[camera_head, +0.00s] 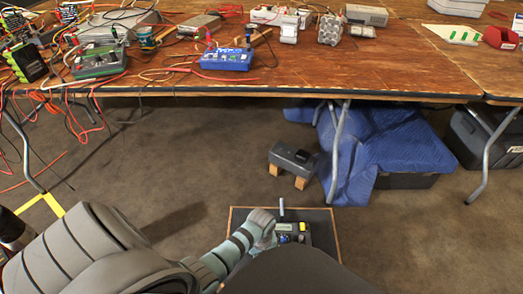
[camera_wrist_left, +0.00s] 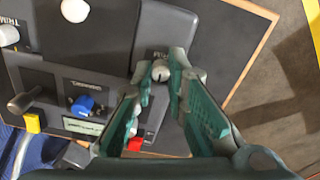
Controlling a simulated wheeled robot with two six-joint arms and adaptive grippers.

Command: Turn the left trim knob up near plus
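A dark control panel (camera_wrist_left: 115,20) fills much of the left wrist view. A small round knob (camera_wrist_left: 160,71) with a light pointer line sits near its right edge, under a label partly covered by a fingertip. My left gripper (camera_wrist_left: 159,68) has one finger on each side of this knob, very close to it; whether the fingers press on it I cannot tell. Another pale knob (camera_wrist_left: 9,35) with a "TRIM" label is at the upper left. In the head view the panel (camera_head: 291,232) is low in the middle, with my left gripper (camera_head: 263,224) at its left side. My right gripper is not in view.
The panel also carries a blue knob (camera_wrist_left: 83,105), a dark lever (camera_wrist_left: 24,101), a yellow part (camera_wrist_left: 33,122), a small display (camera_wrist_left: 83,126) and a red part (camera_wrist_left: 135,144). A wooden table (camera_head: 350,75) with devices and cables stands behind.

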